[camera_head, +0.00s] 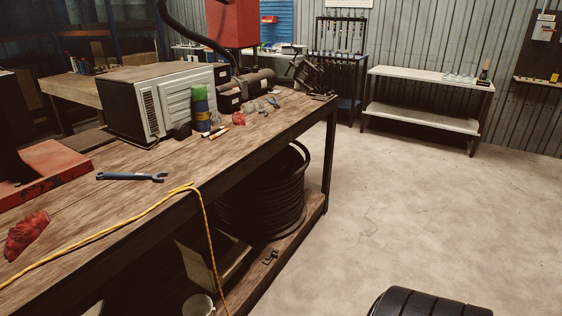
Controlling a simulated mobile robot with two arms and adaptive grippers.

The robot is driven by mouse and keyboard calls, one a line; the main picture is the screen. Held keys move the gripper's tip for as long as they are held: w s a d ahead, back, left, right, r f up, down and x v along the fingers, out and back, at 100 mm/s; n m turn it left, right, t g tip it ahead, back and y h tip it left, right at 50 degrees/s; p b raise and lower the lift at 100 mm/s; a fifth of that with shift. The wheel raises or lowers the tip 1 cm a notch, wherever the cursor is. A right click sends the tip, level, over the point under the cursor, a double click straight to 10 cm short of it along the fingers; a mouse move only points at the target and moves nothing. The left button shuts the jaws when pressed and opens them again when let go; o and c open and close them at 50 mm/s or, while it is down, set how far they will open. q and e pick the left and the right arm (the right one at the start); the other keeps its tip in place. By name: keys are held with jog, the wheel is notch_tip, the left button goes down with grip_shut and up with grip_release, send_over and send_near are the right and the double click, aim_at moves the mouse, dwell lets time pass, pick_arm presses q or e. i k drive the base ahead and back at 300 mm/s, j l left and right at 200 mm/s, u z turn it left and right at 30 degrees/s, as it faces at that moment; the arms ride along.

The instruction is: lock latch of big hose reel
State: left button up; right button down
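A large coil of black hose (262,205) sits on the lower shelf under the wooden workbench, at the middle of the head view. It may be the big hose reel; its upper part is partly hidden by the bench top. I cannot make out a latch on it. Neither of my grippers shows in this view.
The workbench (150,205) holds a white-fronted box (180,105), a blue wrench (130,176), red rags and a yellow cord (130,228). A white shelf unit (425,80) stands by the back wall. The concrete floor (420,200) right of the bench is largely clear.

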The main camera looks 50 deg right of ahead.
aim_at(272, 251)
jog(key=z, duration=1.6)
jog(key=i+l+u, duration=0.1)
jog(key=i+l, duration=0.25)
jog(key=i+l+u, duration=0.1)
jog(key=i+l, duration=0.2)
jog(key=l, duration=0.25)
jog(key=i+l+u, duration=0.1)
jog(key=i+l, duration=0.2)
jog(key=l, duration=0.15)
jog(key=i+l+u, duration=0.1)
jog(key=i+l, duration=0.2)
jog(key=l, duration=0.2)
jog(key=i+l, duration=0.25)
jog(key=l, duration=0.25)
jog(key=i+l+u, duration=0.15)
jog(key=i+l, duration=0.15)
jog(key=l, duration=0.25)
jog(key=i+l+u, duration=0.1)
jog(key=l, duration=0.45)
jog(key=i+l+u, duration=0.1)
jog(key=i+l, duration=0.25)
jog(key=l, duration=0.2)
